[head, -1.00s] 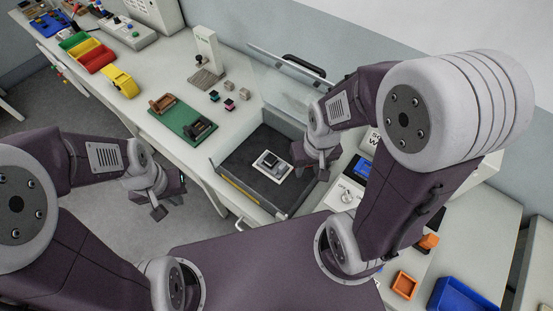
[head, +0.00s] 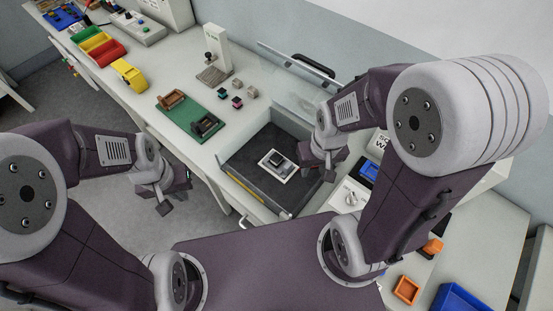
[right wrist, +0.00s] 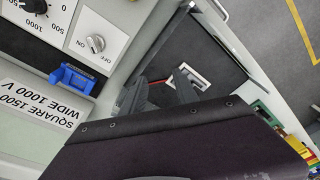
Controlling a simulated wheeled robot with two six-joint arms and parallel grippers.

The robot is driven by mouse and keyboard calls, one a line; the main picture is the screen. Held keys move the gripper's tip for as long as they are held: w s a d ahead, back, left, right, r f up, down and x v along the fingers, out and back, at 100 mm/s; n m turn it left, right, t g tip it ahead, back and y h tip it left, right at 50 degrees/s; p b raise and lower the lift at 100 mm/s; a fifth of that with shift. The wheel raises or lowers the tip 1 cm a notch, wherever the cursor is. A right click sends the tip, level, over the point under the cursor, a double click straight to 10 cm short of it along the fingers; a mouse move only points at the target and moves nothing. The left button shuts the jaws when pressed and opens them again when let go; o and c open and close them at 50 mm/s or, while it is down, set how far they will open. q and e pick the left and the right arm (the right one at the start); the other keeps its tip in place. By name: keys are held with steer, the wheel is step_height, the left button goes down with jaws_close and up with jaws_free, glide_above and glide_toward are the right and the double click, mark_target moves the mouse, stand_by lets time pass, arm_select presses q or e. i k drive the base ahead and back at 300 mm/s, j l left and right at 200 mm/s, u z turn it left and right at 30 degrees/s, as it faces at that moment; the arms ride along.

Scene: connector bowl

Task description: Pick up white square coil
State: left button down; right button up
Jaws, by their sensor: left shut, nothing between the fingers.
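Several small cubes stand on the bench beside the white post. Two look pale, one (head: 252,91) and another (head: 237,83); either may be the white square coil, but they are too small to tell. The other two are a teal-topped cube (head: 222,93) and a pinkish cube (head: 237,103). My left gripper (head: 163,205) is shut and empty, in front of the bench over the floor. My right gripper (head: 327,172) is over the right side of the dark tray, away from the cubes. In the right wrist view its fingers (right wrist: 163,92) look apart, with nothing seen held.
The dark tray (head: 238,160) holds a white frame with a black block (head: 278,163). A green board (head: 193,118) with two holders lies left of the cubes. A clear panel (head: 290,58) stands behind. A dial box (right wrist: 97,40) and blue part (right wrist: 75,78) are near my right gripper.

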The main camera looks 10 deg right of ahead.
mark_target(275, 159)
steer(key=i+j+z, duration=0.25)
steer(key=j+z, duration=0.15)
steer(key=j, duration=0.25)
steer(key=i+j+z, duration=0.2)
steer(key=j+z, duration=0.15)
steer(key=j, duration=0.3)
steer(key=i+j+z, duration=0.1)
steer(key=j+z, duration=0.3)
steer(key=j, duration=0.3)
steer(key=j+z, duration=0.4)
steer(key=j, duration=0.35)
